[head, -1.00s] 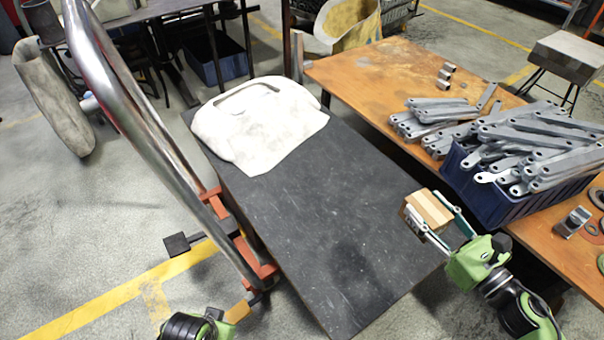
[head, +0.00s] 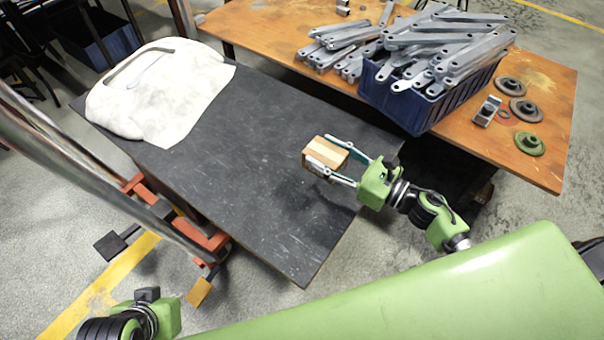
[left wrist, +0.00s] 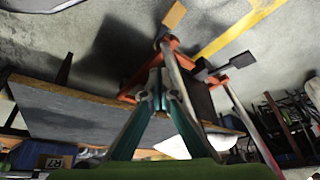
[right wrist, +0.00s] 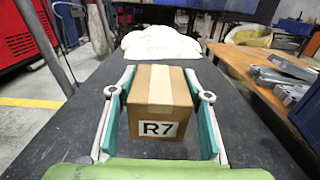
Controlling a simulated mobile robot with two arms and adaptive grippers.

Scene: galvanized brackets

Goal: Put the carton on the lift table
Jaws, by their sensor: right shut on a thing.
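The carton (head: 327,152) is a small brown box with a paler tape strip; its R7 label shows in the right wrist view (right wrist: 160,100). My right gripper (head: 347,163) is shut on it, one teal finger on each side. It holds the carton upright over the near right part of the lift table (head: 240,140), a dark flat top with orange-red fittings and a steel handle. A shadow on the top beside the carton suggests a gap below it. My left gripper (left wrist: 160,92) has its fingertips together and looks empty, low near the table's handle end.
A crumpled white sack (head: 165,95) lies on the far left of the lift table. A rusty workbench (head: 545,85) behind it carries a blue bin (head: 430,108) of metal brackets, loose brackets and round parts. The middle of the lift table top is clear.

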